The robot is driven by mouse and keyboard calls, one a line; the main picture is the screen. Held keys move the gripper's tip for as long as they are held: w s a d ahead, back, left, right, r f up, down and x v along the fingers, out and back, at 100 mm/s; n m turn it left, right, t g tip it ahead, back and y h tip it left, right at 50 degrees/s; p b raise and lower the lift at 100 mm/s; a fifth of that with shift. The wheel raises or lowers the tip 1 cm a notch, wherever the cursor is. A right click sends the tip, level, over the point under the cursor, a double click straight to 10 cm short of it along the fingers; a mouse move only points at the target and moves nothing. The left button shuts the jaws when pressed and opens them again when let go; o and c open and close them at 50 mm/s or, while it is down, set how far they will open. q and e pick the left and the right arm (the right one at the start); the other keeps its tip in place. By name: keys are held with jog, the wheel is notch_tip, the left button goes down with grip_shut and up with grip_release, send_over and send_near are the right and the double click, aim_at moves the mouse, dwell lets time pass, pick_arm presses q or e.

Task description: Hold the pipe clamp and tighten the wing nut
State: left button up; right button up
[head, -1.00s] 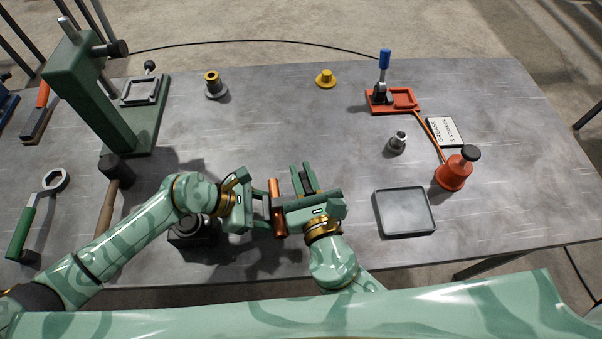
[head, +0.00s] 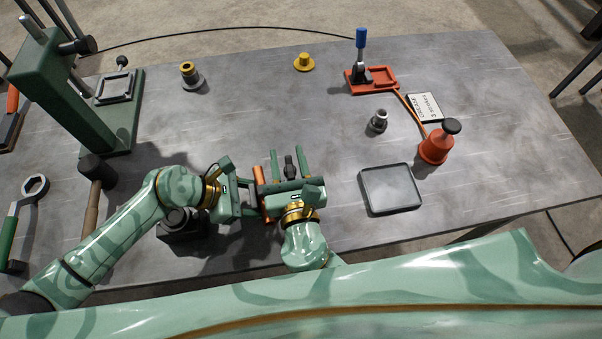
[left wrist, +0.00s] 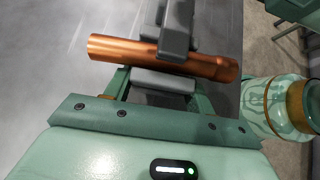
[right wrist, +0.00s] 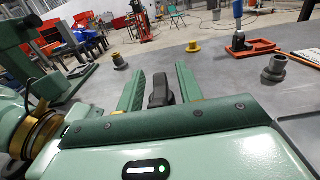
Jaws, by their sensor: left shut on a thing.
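My left gripper (head: 244,193) is shut on the grey pipe clamp (left wrist: 176,35), which sits around a copper pipe (left wrist: 120,48). The pipe also shows in the head view (head: 260,182), between my two grippers and above the table. My right gripper (right wrist: 158,85) is open. A dark upright piece, apparently the wing nut (right wrist: 159,90), stands between its fingers, with a gap on both sides. It shows in the head view too (head: 290,166). The joint between wing nut and clamp is hidden by my right gripper.
A dark block (head: 182,226) stands under my left wrist. A hammer (head: 93,195), a wrench (head: 12,225) and a green press (head: 65,85) are at the left. A shallow tray (head: 391,188), a red oiler (head: 435,148) and a red toggle clamp (head: 370,78) are at the right.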

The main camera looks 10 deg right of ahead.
jog(key=n+y, duration=0.2)
jog(key=y, duration=0.1)
jog(key=n+g+y, duration=0.1)
jog(key=n+y, duration=0.1)
jog(key=y, duration=0.1)
jog(key=shift+a, duration=0.15)
jog(key=s+d+n+g+y, duration=0.1)
jog(key=s+d+y, duration=0.2)
jog(key=s, duration=0.8)
jog(key=shift+s+d+g, duration=0.3)
jog(key=shift+d+g, duration=0.1)
jog(key=shift+d, duration=0.35)
